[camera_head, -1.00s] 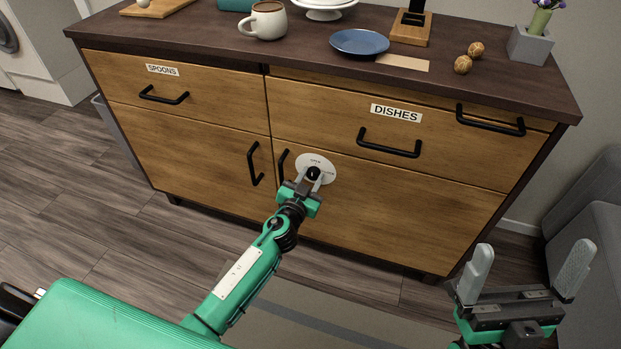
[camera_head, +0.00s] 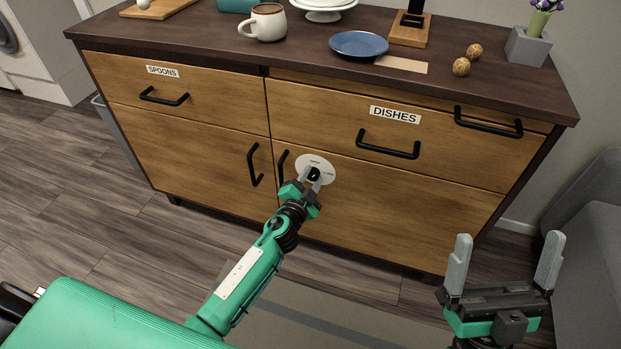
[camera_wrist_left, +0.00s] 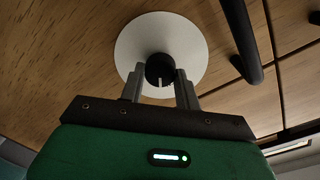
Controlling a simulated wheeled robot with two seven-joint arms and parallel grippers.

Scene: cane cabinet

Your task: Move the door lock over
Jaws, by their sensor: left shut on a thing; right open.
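The door lock is a black knob (camera_wrist_left: 160,68) on a round white plate (camera_head: 326,165), set on the right lower door of the wooden cabinet. The plate also shows in the left wrist view (camera_wrist_left: 190,38). My left gripper (camera_head: 314,176) is shut on the black knob, one finger on each side, and hides part of the plate. The knob has a light mark on its face. The lettering on the plate is too small to read surely. My right gripper (camera_head: 504,268) is open and empty, in front of the cabinet's lower right.
Black door handles (camera_head: 254,164) stand just left of the lock. Drawer handles (camera_head: 388,146) stick out above it. The top holds a mug (camera_head: 268,22), a blue plate (camera_head: 359,44) and two walnuts (camera_head: 461,67). A grey seat (camera_head: 585,225) is at right.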

